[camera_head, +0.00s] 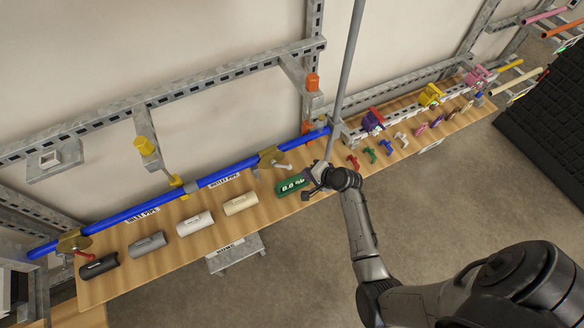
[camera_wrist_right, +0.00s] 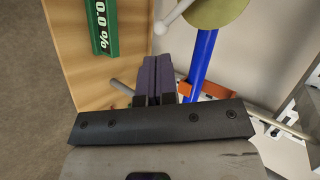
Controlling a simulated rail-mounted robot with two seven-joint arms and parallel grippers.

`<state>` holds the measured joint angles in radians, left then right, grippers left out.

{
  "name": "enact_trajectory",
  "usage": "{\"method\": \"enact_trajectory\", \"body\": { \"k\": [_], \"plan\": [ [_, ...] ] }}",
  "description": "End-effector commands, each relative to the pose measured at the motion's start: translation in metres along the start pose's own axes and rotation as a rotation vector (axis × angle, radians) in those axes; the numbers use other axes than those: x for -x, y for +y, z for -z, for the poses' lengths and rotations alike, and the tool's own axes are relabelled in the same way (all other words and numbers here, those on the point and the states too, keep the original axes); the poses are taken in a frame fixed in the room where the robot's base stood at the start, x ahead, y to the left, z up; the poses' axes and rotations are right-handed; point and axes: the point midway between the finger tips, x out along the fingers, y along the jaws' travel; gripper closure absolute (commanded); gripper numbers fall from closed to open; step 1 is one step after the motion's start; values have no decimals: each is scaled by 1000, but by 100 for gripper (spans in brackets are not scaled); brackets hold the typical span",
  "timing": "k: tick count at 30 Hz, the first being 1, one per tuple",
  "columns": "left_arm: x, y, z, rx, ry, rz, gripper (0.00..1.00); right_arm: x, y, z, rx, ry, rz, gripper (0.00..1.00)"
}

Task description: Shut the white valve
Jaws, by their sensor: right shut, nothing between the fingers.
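The white valve is a brass body (camera_head: 271,157) on the blue pipe with a white lever (camera_head: 284,167) sticking out from it, at an angle to the pipe. In the right wrist view the brass body (camera_wrist_right: 215,9) is at the top, and the white lever (camera_wrist_right: 178,14) ends in a rounded tip. My right gripper (camera_head: 309,183) is just right of the lever, over the board. Its dark fingers (camera_wrist_right: 157,62) are shut and empty, with a small gap in the picture between them and the lever tip. My left gripper is not in view.
A green display (camera_head: 291,184) reading 0.0 % lies beside my right gripper; it also shows in the wrist view (camera_wrist_right: 102,27). A red-handled valve (camera_head: 84,254) is at the far left of the blue pipe (camera_head: 150,205). Several pipe pieces lie on the wooden board (camera_head: 92,290).

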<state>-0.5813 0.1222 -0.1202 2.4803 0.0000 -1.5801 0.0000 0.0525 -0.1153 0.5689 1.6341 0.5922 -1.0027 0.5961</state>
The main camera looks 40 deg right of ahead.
Motion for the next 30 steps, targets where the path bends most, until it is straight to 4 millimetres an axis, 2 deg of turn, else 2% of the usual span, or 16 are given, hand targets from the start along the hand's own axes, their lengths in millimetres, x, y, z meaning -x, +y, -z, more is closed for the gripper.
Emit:
{"method": "enact_trajectory", "body": {
  "k": [6, 12, 20, 30],
  "plan": [
    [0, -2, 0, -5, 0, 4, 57, -39, -1, 0, 0, -1, 0, 100],
    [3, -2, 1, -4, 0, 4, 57, -63, -6, 0, 1, -1, 0, 100],
    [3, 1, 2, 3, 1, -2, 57, -79, -9, 1, 2, 1, 0, 100],
    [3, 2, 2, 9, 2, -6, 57, -81, -10, 0, 3, 1, -1, 100]
  ]
}}
